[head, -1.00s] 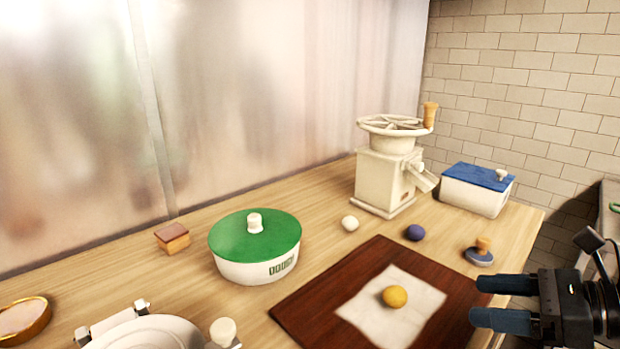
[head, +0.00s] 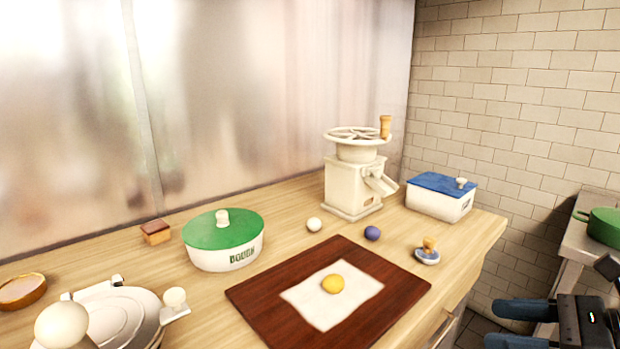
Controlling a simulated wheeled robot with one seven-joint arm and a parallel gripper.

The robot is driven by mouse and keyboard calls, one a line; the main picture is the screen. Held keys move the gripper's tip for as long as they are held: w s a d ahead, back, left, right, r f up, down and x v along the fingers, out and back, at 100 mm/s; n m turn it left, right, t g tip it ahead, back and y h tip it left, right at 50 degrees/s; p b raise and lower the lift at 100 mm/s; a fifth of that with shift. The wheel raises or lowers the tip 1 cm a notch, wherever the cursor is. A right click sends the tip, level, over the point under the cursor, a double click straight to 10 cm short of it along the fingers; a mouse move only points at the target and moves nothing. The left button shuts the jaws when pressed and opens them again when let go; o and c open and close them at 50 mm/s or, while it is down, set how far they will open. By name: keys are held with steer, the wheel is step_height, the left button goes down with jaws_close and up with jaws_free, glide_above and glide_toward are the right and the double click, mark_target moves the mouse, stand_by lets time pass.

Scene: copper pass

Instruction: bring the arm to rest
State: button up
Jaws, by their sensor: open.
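My gripper (head: 512,323) is at the lower right of the head view. Its two dark blue fingers point left and are apart, with nothing between them. It is beyond the right edge of the wooden counter (head: 205,290), clear of the things on it. Only the end of my arm shows; the rest is out of the picture.
On the counter are a dark board (head: 262,298) with a yellow ball (head: 333,284) on a white sheet (head: 312,304), a green-lidded dough pot (head: 228,256), a cream mill (head: 352,185) and a blue-lidded box (head: 438,204). A green pan (head: 606,227) stands on a side table at right.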

steer(key=s+a+f+n+t+h, duration=0.1)
steer(key=s+a+f+n+h, duration=0.25)
steer(key=s+f, duration=0.35)
steer(key=s+a+f+n+t+h, duration=0.1)
steer(key=s+a+f+n+h, duration=0.3)
steer(key=f, duration=0.6)
steer(key=s+a+r+n+t+h, duration=0.1)
steer(key=s+r+n, duration=0.3)
steer(key=s+n, duration=0.5)
steer(key=s+a+r+n+t+h, duration=0.1)
steer(key=s+r+n+t, duration=0.1)
steer(key=s+r+n, duration=0.3)
steer(key=s+n, duration=0.4)
steer(key=s, duration=0.3)
steer(key=shift+s+r+t+h, duration=0.15)
steer(key=shift+r+t+h, duration=0.1)
steer(key=shift+t+h, duration=0.1)
steer(key=shift+n, duration=0.25)
